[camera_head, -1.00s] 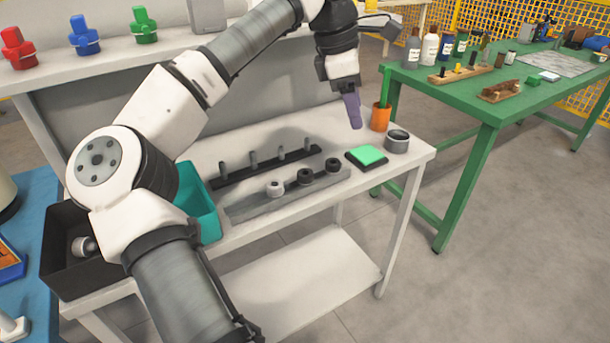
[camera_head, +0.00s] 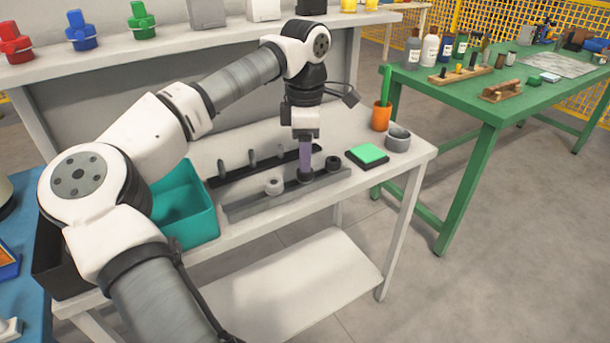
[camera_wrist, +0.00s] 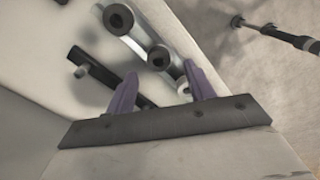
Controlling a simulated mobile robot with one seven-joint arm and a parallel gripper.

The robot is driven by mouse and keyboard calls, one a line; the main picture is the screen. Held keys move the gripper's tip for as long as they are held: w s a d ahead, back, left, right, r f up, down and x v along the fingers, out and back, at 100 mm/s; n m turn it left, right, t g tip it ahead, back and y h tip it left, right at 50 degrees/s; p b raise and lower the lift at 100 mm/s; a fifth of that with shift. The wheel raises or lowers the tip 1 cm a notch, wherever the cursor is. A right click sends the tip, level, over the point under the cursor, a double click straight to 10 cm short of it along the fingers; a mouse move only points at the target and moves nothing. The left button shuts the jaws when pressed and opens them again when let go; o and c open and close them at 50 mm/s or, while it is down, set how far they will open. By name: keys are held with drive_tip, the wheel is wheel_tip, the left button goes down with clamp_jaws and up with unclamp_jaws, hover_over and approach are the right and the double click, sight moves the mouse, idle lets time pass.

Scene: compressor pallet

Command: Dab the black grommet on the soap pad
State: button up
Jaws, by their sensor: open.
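A grey rail (camera_head: 240,209) on the white bench holds a white grommet (camera_head: 274,186) and two black grommets. One black grommet (camera_head: 332,162) sits toward the rail's right end. The middle black grommet (camera_head: 305,179) is partly hidden behind my fingertips. My gripper (camera_head: 305,170) points down over it with its purple fingers open. In the wrist view, a dark grommet (camera_wrist: 160,58) shows between the two fingertips; I cannot tell whether they touch it. The soap pad (camera_head: 367,154), a green square on a black base, lies right of the rail.
A dark rail with upright pegs (camera_head: 225,178) lies behind the grey rail. An orange cup (camera_head: 381,118) with a green stick and a grey round container (camera_head: 398,140) stand near the soap pad. A teal bin (camera_head: 185,225) is at left. A shelf (camera_head: 230,42) runs behind.

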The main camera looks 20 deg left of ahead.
drive_tip(key=f, duration=0.4)
drive_tip(key=shift+w+d+f, duration=0.15)
drive_tip(key=shift+d, duration=0.05)
drive_tip(key=c, duration=1)
drive_tip(key=shift+r, duration=0.2)
wheel_tip(320, 180, up, 20)
drive_tip(key=shift+f+p, duration=0.1)
drive_tip(key=shift+p, duration=0.85)
